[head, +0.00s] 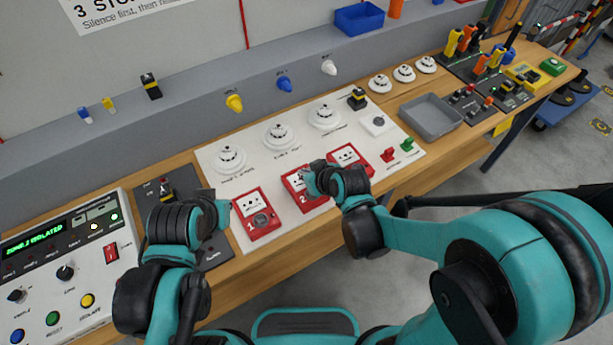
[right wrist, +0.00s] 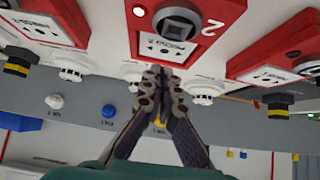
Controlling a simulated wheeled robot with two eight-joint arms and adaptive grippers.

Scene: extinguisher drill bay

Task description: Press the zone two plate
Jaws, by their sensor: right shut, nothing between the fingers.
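The red zone two call point (head: 297,196), marked 2, sits on the white board between the zone one unit (head: 256,214) and a third red unit (head: 350,160). My right gripper (head: 313,178) is over its right part and hides some of it. In the right wrist view, the zone two unit's white plate (right wrist: 162,47) and round dark part lie just beyond my shut, empty right fingers (right wrist: 160,75). I cannot tell whether the fingertips touch the plate. My left gripper (head: 218,205) is left of the zone one unit; its fingers are unclear.
White detectors (head: 278,135) line the board's back. A grey tray (head: 431,117) and small red and green switches are at the right. Coloured beacons are on the grey ledge.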

